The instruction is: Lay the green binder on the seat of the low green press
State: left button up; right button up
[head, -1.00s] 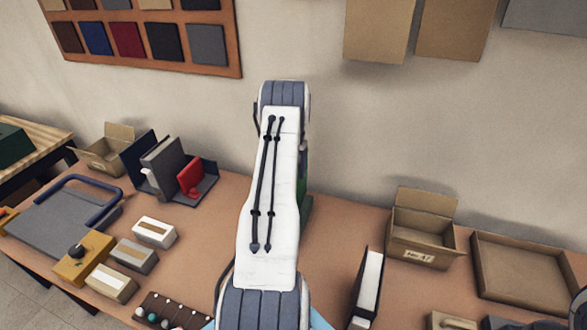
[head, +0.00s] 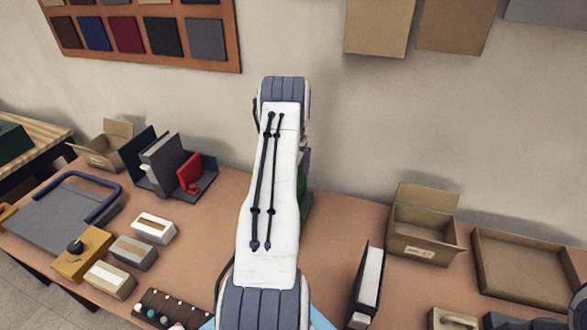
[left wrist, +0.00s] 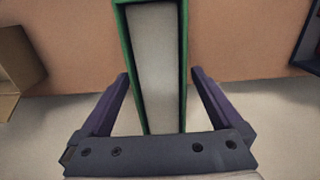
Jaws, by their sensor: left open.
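The green binder (left wrist: 157,60) has green covers around a pale page block. In the left wrist view it lies between the two purple fingers of my open left gripper (left wrist: 158,76), with a gap on each side. In the head view only a green strip of it (head: 306,190) shows beside my left arm, which hides the rest and the gripper. A dark green block (head: 14,145) stands on a slatted wooden table at the far left, cut by the picture edge. I cannot tell whether it is the low green press. My right gripper is not in view.
A dark book rack (head: 205,190) with a red item stands left of my arm. Right of it are a black-covered binder (head: 368,285), an open carton (head: 425,240) and a shallow tray (head: 480,262). Small boxes and a grey board with a blue handle (head: 50,220) fill the left.

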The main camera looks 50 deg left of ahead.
pick_arm(q)
notch_tip(320, 180, up, 9)
jog(key=b, duration=0.2)
jog(key=shift+f+b, duration=0.1)
jog(key=shift+b, duration=0.2)
jog(key=shift+r, duration=0.45)
notch_tip(320, 180, down, 8)
jog(key=p, duration=0.5)
jog(key=shift+f, duration=0.1)
